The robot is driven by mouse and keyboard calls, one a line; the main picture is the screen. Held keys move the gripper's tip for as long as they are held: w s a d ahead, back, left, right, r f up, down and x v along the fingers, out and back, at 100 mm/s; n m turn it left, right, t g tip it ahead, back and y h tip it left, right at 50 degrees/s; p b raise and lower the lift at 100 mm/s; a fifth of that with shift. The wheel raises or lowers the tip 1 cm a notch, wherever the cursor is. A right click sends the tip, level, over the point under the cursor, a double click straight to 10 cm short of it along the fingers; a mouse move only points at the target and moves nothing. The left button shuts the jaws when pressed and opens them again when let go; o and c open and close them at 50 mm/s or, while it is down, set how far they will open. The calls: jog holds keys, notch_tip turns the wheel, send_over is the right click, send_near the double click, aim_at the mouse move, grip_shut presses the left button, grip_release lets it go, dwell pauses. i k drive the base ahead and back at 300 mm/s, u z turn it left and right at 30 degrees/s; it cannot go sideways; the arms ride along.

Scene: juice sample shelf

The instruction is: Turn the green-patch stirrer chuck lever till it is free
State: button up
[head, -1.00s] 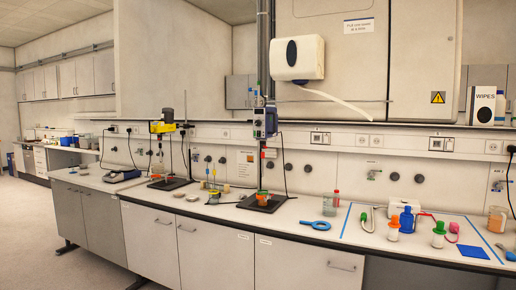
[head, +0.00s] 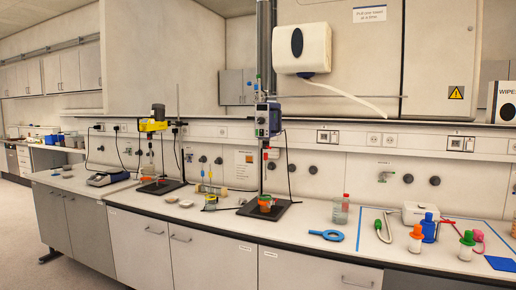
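Two overhead stirrers stand on the bench. The nearer one, a blue-grey stirrer (head: 268,119), is on a pole near the picture's middle, with an orange vessel (head: 265,202) below it on a dark base plate (head: 280,212). A small red part (head: 265,155) shows on its shaft. The farther one, a yellow and black stirrer (head: 152,124), stands to the left over its own dark base with an orange item. My gripper is not in view.
A blue ring-shaped tool (head: 327,235) lies right of the nearer stirrer.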

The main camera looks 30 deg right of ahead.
aim_at(266, 144)
jog(key=z, duration=0.15)
jog(key=i, duration=1.25)
jog(key=z, duration=0.55)
